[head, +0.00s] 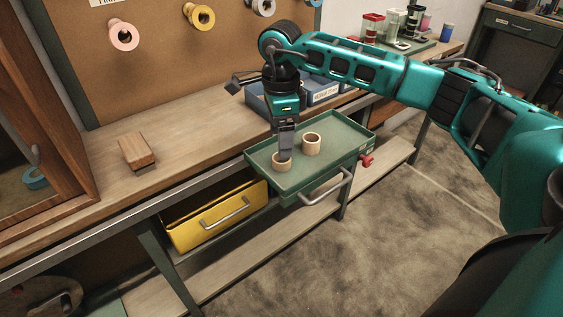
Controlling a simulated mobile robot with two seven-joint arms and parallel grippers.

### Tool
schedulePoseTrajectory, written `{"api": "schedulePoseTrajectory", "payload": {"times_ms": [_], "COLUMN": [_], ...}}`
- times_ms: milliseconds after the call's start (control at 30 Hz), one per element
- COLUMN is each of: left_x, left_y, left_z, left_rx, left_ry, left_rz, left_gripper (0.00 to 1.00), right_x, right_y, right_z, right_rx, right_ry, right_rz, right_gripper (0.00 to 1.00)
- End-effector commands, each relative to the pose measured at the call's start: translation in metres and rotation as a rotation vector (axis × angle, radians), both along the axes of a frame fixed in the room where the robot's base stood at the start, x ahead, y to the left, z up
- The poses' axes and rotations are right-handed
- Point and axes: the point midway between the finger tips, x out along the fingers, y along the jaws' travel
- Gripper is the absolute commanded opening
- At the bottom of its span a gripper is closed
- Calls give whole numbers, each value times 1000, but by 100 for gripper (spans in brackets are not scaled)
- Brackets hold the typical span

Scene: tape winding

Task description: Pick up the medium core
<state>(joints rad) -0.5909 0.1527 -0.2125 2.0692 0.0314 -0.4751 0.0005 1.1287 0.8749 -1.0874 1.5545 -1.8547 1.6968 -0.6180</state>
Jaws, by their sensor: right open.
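Two tan ring-shaped cores show in a green tray-like drawer (331,174). One core (282,166) sits towards the tray's left front, and the other core (312,143) sits behind it to the right. They look close in size, and I cannot tell for sure which is the medium one. My right gripper (285,155) points down at the left core, with its fingertips at or just inside the core's top opening. The fingers are open, and they hide part of the core's far rim. My left gripper is out of view.
A wooden block (137,152) lies on the workbench (190,140). A blue box (320,90) stands behind the tray. A yellow drawer (215,215) is open below the bench. Coloured spools (123,34) hang on the back board. A wooden cabinet (75,105) stands at left.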

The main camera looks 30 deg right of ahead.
Motion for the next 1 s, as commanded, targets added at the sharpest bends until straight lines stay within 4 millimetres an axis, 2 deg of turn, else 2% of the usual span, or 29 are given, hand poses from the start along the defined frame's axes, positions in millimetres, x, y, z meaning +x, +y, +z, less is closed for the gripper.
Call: {"api": "schedulePoseTrajectory", "payload": {"times_ms": [167, 400, 667, 1000], "left_x": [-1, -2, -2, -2], "left_y": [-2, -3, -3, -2], "left_z": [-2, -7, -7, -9], "left_rx": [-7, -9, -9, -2], "left_ry": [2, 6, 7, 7], "left_rz": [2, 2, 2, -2], "left_gripper": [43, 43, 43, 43], "right_x": [-1, -2, -2, -2], "right_y": [0, 1, 1, 1], "right_z": [-14, -49, -53, -53], "right_rx": [0, 1, 2, 2], "right_ry": [4, 4, 0, 0], "right_rz": [0, 1, 1, 1], "right_gripper": [76, 76, 76, 45]}}
